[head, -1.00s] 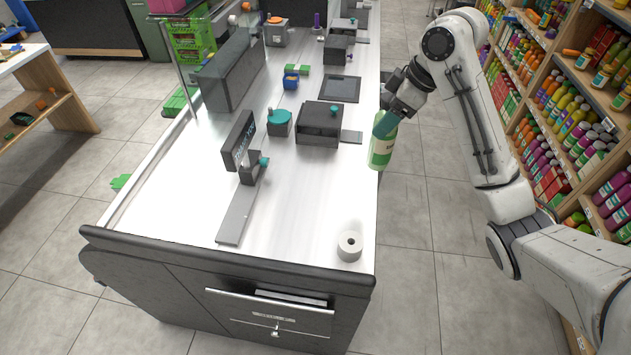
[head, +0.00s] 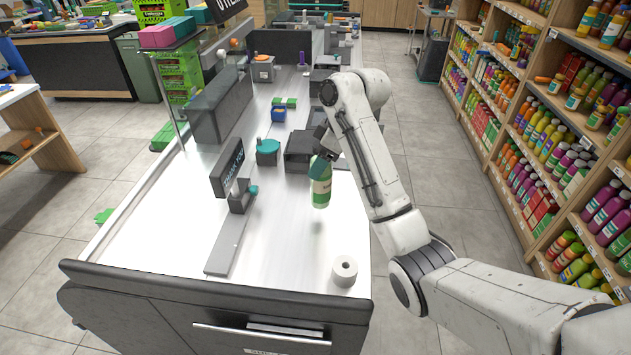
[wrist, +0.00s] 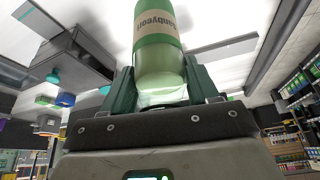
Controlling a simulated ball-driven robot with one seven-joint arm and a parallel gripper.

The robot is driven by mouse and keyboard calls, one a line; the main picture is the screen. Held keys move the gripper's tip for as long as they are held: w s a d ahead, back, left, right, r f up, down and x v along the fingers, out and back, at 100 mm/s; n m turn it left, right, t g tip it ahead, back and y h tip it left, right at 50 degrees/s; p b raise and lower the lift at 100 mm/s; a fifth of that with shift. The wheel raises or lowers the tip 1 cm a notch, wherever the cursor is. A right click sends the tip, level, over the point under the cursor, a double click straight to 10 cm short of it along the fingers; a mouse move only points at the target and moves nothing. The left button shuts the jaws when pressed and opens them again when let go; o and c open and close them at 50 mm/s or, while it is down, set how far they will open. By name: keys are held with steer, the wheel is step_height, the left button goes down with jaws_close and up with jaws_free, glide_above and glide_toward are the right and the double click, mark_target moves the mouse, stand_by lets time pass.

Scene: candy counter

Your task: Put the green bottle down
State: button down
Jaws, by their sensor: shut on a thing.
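The green bottle (head: 320,188) has a pale label and hangs upright, or nearly so, over the right part of the white counter top (head: 292,225).
A white paper roll (head: 344,270) stands nearer the counter's front right corner. A dark sign (head: 228,167) on a stand is to the left. A dark box-like device (head: 300,148) is just behind the bottle. The counter between sign and roll is clear.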

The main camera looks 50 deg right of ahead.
steer(key=shift+d+p+x, duration=0.1)
steer(key=shift+p+x, duration=0.35)
steer(key=shift+x, duration=0.75)
steer(key=shift+d+p+x, duration=0.15)
steer(key=shift+p+x, duration=0.3)
steer(key=shift+x, duration=0.75)
steer(key=shift+s+f, duration=0.15)
steer(key=shift+f, duration=0.1)
steer(key=shift+c, duration=1.4)
jaws_free()
steer(key=p+v, duration=0.2)
steer(key=v, duration=1)
